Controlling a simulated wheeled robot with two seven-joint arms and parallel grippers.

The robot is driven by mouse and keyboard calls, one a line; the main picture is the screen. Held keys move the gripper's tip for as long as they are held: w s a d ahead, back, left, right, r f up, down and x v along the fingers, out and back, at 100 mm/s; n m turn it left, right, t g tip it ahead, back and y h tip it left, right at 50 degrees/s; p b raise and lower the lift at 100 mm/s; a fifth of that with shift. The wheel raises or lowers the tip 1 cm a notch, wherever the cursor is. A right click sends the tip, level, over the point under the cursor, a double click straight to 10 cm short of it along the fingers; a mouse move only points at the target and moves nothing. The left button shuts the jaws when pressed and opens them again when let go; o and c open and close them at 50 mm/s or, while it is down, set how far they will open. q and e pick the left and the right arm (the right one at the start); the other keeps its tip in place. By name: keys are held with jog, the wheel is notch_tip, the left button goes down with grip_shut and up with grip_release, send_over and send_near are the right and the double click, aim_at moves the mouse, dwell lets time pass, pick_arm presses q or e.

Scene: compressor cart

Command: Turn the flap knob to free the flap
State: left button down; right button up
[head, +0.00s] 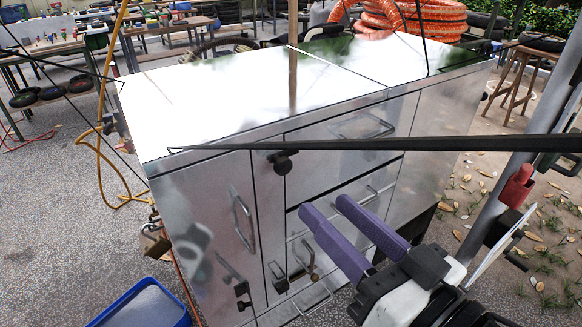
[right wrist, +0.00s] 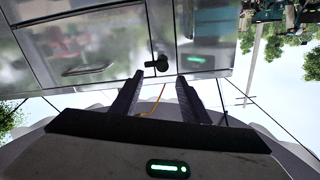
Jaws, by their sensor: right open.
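The flap knob (head: 285,162), a black round knob, sits high on the front of the metal cart, by the seam between the left door (head: 205,215) and the upper flap panel (head: 345,150). In the right wrist view the black knob (right wrist: 160,63) lies just beyond the fingertips, in line with the gap between them. My right gripper (head: 324,206) has purple fingers, is open and empty, and is apart from the knob, lower and to its right in the head view. Its fingers also show in the right wrist view (right wrist: 160,78). My left gripper is out of view.
A black strap (head: 400,143) crosses the cart's front, just above the knob. Handles (head: 240,218) and small latches (head: 312,265) stick out below. A blue bin (head: 145,305) stands at the lower left. An orange hose coil (head: 415,15) is behind the cart.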

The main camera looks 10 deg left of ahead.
aim_at(285, 169)
jog(key=b+x, duration=0.2)
jog(key=x, duration=0.1)
jog(key=b+x, duration=0.1)
jog(key=x, duration=0.2)
jog(key=b+x, duration=0.2)
jog(key=x, duration=0.1)
jog(key=shift+s+a+r+b, duration=0.1)
jog(key=shift+a+r+b, duration=0.05)
jog(key=shift+r+b, duration=0.15)
jog(key=shift+w+a, duration=0.35)
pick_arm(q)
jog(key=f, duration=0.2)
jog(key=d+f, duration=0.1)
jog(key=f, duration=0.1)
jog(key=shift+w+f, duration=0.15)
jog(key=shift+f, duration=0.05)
pick_arm(e)
jog(key=shift+f, duration=0.1)
